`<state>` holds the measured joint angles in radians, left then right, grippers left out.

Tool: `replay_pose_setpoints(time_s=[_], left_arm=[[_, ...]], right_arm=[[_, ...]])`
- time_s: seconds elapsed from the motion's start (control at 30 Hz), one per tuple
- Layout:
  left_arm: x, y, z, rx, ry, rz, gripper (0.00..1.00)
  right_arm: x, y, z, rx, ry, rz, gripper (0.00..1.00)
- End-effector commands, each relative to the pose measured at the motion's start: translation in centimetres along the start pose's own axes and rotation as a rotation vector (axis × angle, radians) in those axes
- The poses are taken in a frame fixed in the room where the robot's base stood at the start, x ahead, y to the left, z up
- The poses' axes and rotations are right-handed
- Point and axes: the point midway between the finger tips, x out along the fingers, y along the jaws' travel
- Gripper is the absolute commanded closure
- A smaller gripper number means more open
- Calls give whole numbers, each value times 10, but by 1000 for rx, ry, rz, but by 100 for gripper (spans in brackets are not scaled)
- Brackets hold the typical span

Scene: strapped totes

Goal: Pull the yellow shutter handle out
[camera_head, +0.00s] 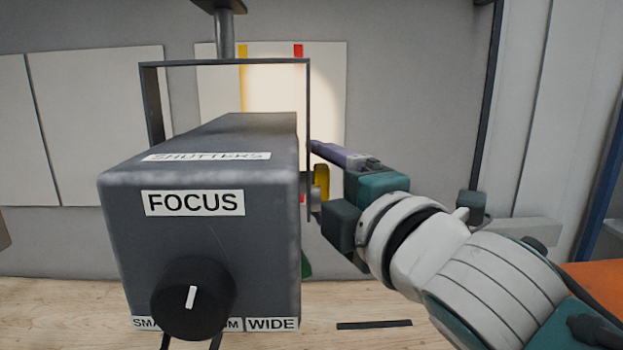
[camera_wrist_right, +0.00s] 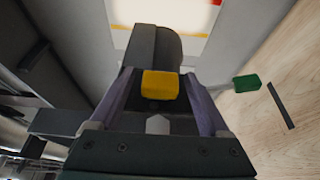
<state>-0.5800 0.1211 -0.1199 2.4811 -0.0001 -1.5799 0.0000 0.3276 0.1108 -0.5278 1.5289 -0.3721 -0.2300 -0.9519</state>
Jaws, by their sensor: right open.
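The yellow shutter handle (camera_head: 321,182) shows at the right side of the grey lamp housing (camera_head: 200,247), partly behind my right gripper. In the right wrist view the yellow handle (camera_wrist_right: 160,85) lies between the two purple fingers of my right gripper (camera_wrist_right: 159,78). The fingers are apart, one on each side of the handle; I cannot tell whether either touches it. In the head view my right gripper (camera_head: 318,160) reaches in from the right beside the housing, and one finger is mostly hidden. My left gripper is not in view.
A green handle (camera_wrist_right: 246,82) stands off to the right in the wrist view. The housing hangs in a dark yoke (camera_head: 225,62) and has a black focus knob (camera_head: 192,298). A white panel (camera_head: 328,100) with yellow and red edges of light is behind. An orange surface (camera_head: 600,275) is at the right.

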Motion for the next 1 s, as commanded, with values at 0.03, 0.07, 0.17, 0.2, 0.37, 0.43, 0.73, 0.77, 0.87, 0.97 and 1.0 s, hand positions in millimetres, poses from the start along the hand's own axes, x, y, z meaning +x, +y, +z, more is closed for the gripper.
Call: replay_pose_setpoints(time_s=[0.03,0.07,0.17,0.2,0.37,0.43,0.73,0.77,0.87,0.97,1.0], left_arm=[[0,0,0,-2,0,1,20],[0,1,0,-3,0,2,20],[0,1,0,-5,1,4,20],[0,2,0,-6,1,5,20],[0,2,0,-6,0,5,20],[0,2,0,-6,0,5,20],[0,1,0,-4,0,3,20],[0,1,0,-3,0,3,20],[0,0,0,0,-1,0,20],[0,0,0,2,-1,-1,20],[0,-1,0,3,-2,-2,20]], right_arm=[[0,0,0,0,0,0,20],[0,0,0,0,0,0,20],[0,0,0,0,0,0,20],[0,0,0,0,0,0,20],[0,0,0,0,0,0,37],[0,0,0,0,-1,0,45],[0,0,0,0,-1,0,78],[0,0,0,0,-1,-1,82],[0,0,0,0,-1,-1,93],[0,0,0,0,-1,-1,100],[0,0,0,0,-1,-1,100]])
